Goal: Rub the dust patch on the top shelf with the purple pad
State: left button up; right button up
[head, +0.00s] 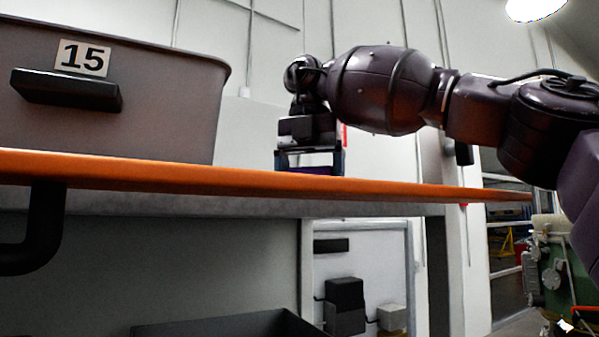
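The top shelf (200,177) shows its orange front edge near eye level. Its upper surface is hidden, so no dust patch can be seen. My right arm reaches in from the right above the shelf edge. My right gripper (311,163) points down at the shelf, with its two dark fingers on either side of the purple pad (312,170). Only a thin strip of the pad shows between the fingertips, just above the orange edge. Whether the pad touches the shelf surface is hidden by the edge. My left gripper is out of view.
A large grey bin (150,110) labelled 15, with a black handle, stands on the shelf to the left of my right gripper. Below the shelf are a dark open tray (230,325) and a black bracket (45,225). Green machinery (555,265) stands at the lower right.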

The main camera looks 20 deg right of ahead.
jog(key=shift+w+d+p, duration=0.2)
jog(key=shift+w+d, duration=0.05)
jog(key=shift+d, duration=1.05)
jog(key=shift+w+d+p, duration=0.2)
jog(key=shift+w+d, duration=0.05)
jog(key=shift+d, duration=1.1)
jog(key=shift+d, duration=0.1)
